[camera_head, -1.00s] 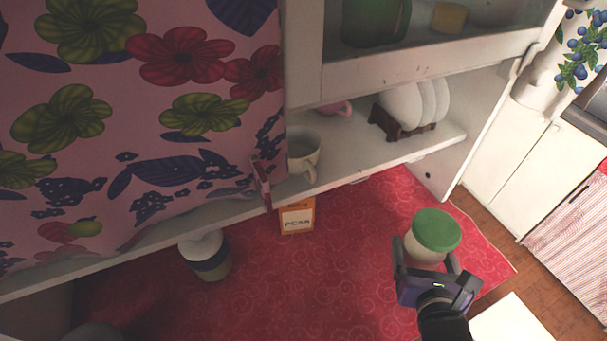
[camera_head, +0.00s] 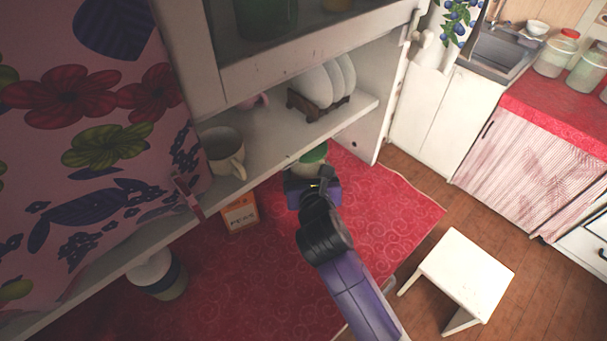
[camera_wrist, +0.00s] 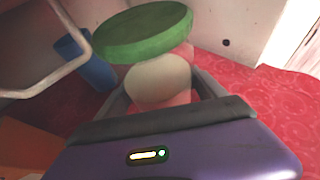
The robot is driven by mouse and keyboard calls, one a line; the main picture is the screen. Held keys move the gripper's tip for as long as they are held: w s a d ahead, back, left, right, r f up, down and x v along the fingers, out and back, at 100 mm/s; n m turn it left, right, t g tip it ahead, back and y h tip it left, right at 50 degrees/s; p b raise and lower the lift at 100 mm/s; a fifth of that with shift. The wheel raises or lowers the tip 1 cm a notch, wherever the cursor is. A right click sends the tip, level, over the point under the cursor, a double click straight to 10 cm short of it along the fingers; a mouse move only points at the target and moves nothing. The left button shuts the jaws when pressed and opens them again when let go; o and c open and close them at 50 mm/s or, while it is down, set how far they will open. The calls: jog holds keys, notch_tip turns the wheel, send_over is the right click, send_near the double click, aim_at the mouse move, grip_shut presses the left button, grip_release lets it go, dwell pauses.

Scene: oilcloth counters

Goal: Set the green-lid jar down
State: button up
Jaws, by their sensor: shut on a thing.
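The green-lid jar (camera_head: 312,157) is in my gripper (camera_head: 313,178), just under the front edge of the cabinet shelf in the head view. My arm hides most of its body there. In the wrist view the jar's green lid (camera_wrist: 143,31) and pale body (camera_wrist: 158,80) show between the fingers of my gripper (camera_wrist: 160,95), which is shut on it. The jar looks slightly tilted in that view. It is over the red patterned counter (camera_head: 385,200); I cannot tell if its base touches the cloth.
An orange box (camera_head: 239,213) and a lidded jar (camera_head: 158,275) stand to the left on the counter. The shelf (camera_head: 280,140) overhead holds a cup (camera_head: 224,150) and a plate rack (camera_head: 318,103). A blue container (camera_wrist: 88,62) is near the jar. The counter's right side is clear.

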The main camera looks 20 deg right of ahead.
jog(key=shift+w+a+r, duration=0.1)
jog(key=shift+w+a, duration=0.15)
jog(key=shift+w, duration=0.35)
jog(key=shift+w+f, duration=0.1)
jog(key=shift+f, duration=1.7)
jog(key=shift+f, duration=0.1)
jog(key=o, duration=2)
jog(key=shift+f, duration=0.1)
jog(key=shift+c, duration=0.2)
jog(key=b+v, duration=0.1)
jog(key=v, duration=1.1)
